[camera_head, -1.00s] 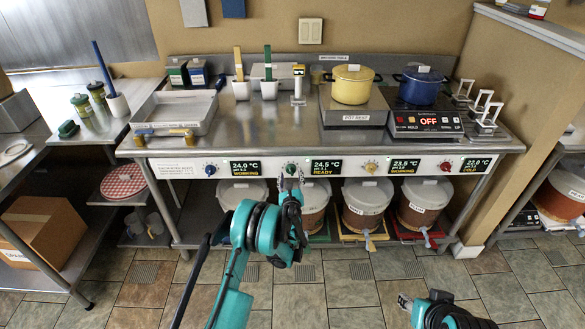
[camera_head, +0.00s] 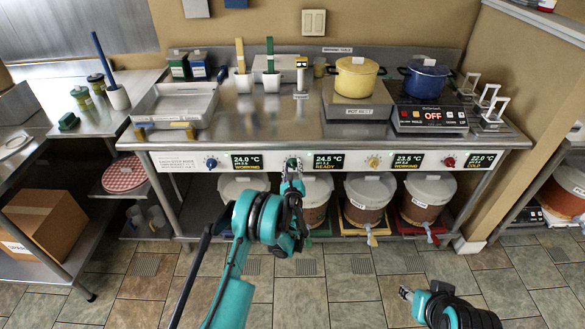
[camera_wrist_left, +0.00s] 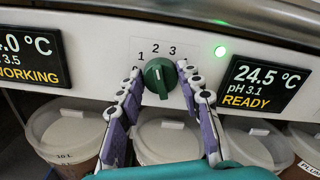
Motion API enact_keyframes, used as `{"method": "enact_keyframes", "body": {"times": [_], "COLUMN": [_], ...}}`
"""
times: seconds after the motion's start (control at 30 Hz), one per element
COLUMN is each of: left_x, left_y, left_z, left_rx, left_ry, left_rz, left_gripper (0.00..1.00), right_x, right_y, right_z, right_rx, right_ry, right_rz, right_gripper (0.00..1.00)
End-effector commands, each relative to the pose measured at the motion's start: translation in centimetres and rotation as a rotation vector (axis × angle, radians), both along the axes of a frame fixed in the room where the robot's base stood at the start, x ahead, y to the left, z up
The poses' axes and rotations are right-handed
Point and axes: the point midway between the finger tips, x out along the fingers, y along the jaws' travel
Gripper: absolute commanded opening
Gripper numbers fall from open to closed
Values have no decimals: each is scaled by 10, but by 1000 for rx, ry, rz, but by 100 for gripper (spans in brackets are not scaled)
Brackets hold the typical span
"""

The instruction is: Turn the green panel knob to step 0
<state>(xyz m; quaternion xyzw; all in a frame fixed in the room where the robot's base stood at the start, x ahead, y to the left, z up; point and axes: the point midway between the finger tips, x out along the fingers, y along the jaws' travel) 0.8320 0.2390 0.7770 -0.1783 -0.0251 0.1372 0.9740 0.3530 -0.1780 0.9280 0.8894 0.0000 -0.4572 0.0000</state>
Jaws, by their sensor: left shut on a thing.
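The green panel knob (camera_wrist_left: 159,77) sits on the white panel between two displays. In the wrist view the digits 1, 2 and 3 stand above it, and a partly covered 0 is at its left. Its ridge looks roughly upright; I cannot tell its exact step. My left gripper (camera_wrist_left: 158,88) has its purple-grey fingers on either side of the knob and is shut on it. In the head view the left gripper (camera_head: 293,166) covers most of the knob. My right gripper (camera_head: 405,293) is low over the floor, away from the panel; its jaw opening is unclear.
The display right of the knob (camera_wrist_left: 265,84) reads 24.5 °C, READY, with a lit green lamp (camera_wrist_left: 220,51) beside it. Blue (camera_head: 211,162), yellow (camera_head: 374,162) and red (camera_head: 449,162) knobs share the panel. Lidded buckets (camera_head: 369,190) stand below it.

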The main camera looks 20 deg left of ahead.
Motion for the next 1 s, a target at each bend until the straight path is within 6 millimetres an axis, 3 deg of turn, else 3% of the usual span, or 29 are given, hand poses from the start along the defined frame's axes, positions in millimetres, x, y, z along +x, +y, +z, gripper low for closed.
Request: {"method": "enact_keyframes", "body": {"times": [0.27,1.0], "left_x": [0,0], "left_y": [1,3], "left_z": [0,-2], "left_rx": [-169,-835], "left_ry": [-49,-241], "left_rz": [0,0], "left_gripper": [7,7], "right_x": [0,0], "right_y": [0,0], "right_z": [0,0], "right_rx": [0,0], "right_ry": [0,0], "right_rz": [0,0], "right_gripper": [40,40]}}
